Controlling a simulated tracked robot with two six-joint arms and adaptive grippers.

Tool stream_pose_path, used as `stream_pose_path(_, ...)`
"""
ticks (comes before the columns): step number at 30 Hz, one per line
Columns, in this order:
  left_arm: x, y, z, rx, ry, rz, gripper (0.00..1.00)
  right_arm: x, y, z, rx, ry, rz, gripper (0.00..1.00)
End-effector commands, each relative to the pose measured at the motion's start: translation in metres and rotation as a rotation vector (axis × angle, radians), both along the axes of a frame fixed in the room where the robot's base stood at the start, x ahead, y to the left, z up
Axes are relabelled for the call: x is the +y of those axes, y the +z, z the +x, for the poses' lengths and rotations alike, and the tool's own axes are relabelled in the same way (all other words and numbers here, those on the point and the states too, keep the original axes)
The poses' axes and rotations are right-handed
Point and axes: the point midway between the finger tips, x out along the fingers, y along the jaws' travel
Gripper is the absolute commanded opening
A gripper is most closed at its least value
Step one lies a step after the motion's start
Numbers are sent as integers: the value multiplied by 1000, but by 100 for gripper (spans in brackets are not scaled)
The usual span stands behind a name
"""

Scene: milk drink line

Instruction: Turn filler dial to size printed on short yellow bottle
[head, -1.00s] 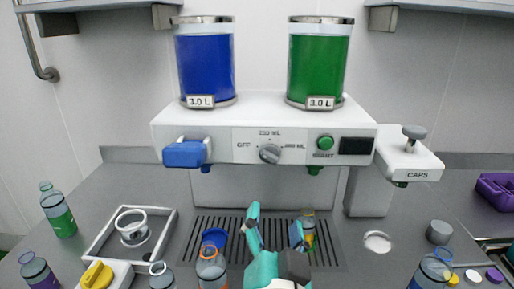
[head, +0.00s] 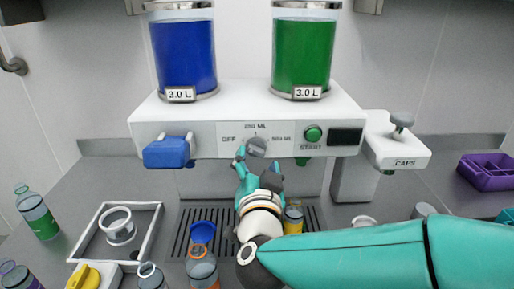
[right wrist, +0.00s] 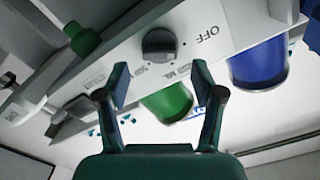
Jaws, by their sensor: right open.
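The grey filler dial (head: 257,147) is on the white filler's front panel, with OFF at its left, a label that seems to read 250 ML above it, and a small ML label at its right. Its pointer is not clear. My right gripper (head: 243,158) is just in front of the dial, partly covering its lower left. In the right wrist view the gripper (right wrist: 160,82) is open and empty, with the dial (right wrist: 160,44) just beyond the fingertips. The short yellow bottle (head: 293,220) stands under the filler, partly hidden by my right arm; its printed size is unreadable. My left gripper is out of view.
A green START button (head: 313,134) and a dark display (head: 346,137) are right of the dial. A blue lever block (head: 166,152) juts out at its left. A caps unit (head: 398,150) stands at the right. An orange-ringed bottle (head: 202,268) stands in front.

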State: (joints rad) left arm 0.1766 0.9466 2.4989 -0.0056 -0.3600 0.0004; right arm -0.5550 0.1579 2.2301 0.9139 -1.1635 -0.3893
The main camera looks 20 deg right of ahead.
Motion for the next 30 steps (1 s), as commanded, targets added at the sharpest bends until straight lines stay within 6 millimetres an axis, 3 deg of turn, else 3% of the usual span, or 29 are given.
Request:
stream_pose_path(3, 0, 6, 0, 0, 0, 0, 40, -6, 1, 20, 2, -3, -1, 68)
stream_pose_path(9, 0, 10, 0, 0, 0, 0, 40, -11, 0, 37, 0, -1, 0, 68)
stream_pose_path(20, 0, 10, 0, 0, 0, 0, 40, -11, 0, 40, 0, 2, 0, 66)
stream_pose_path(30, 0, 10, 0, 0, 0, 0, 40, -11, 0, 40, 0, 1, 0, 11)
